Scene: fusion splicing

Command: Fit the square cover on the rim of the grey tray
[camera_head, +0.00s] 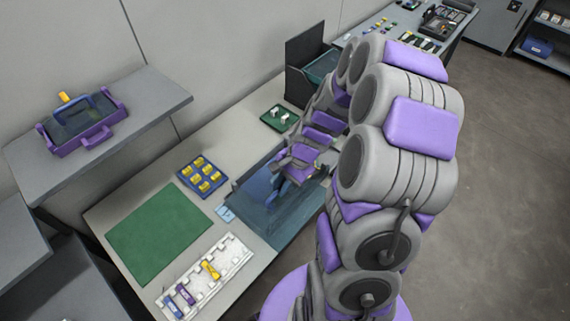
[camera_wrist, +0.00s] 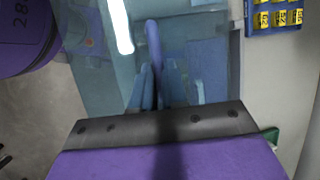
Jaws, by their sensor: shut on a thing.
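The square cover (camera_head: 262,192) is a see-through blue pane over the right part of the bench. My gripper (camera_head: 284,183) is at its middle, partly hidden by my arm. In the wrist view the gripper (camera_wrist: 152,78) is shut on a blue upright handle (camera_wrist: 153,38) of the cover, and the tinted pane (camera_wrist: 205,65) spreads around it. The grey tray cannot be told apart clearly; it seems to lie under the pane, tinted blue. Whether the cover touches the rim or is above it, I cannot tell.
A blue tray of yellow pieces (camera_head: 202,177) and a small blue-white item (camera_head: 226,213) lie left of the cover. A green mat (camera_head: 158,234), a white rack (camera_head: 204,277) and a small green tray (camera_head: 279,117) are also on the bench.

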